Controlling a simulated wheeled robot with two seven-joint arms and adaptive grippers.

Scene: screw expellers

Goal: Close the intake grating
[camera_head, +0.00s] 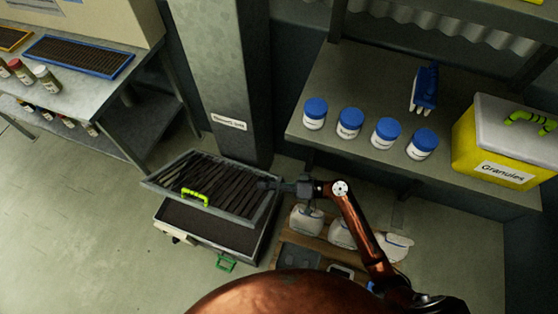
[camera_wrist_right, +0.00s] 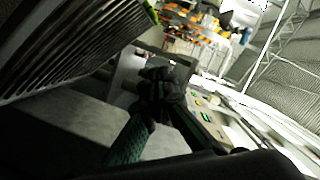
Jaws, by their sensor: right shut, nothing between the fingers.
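The intake grating (camera_head: 225,186) is a dark slatted panel in a grey frame with a bright green handle (camera_head: 195,197). It sits raised above a grey box-shaped intake (camera_head: 262,238), whose dark inside shows below its front edge. My right gripper (camera_head: 268,184) is shut and empty at the right end of the grating; I cannot tell whether it touches it. In the right wrist view the grating (camera_wrist_right: 60,45) fills the upper left, and my dark shut fingers (camera_wrist_right: 160,88) are in the middle. My left gripper is not in view.
A grey column (camera_head: 215,80) stands behind the intake. On the right, a shelf holds several blue-lidded jars (camera_head: 350,123) and a yellow granules box (camera_head: 500,145). White containers (camera_head: 306,220) stand low to the right of the intake. Floor on the left is clear.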

